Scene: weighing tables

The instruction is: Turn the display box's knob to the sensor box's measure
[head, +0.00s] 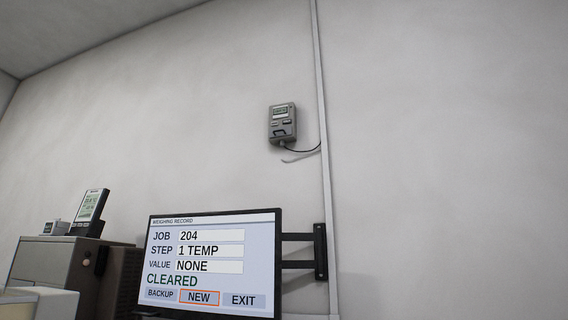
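A small grey box (281,123) hangs high on the wall in the head view, with a small screen, dark labels and a cable from its lower end. Its screen is too small to read, and no knob can be made out on it. A dark upright device with a light screen (90,206) stands on the cabinet at the left; its figures are too small to read. A small grey box (55,228) sits beside it. I cannot tell which of these is the display box or the sensor box. My gripper is out of view.
A monitor (213,222) on a wall bracket (320,252) reads JOB 204, STEP 1 TEMP, VALUE NONE, CLEARED, with NEW outlined in orange. A brown-grey cabinet (50,262) stands at the left. A vertical conduit (325,150) runs up the wall. The right side is bare wall.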

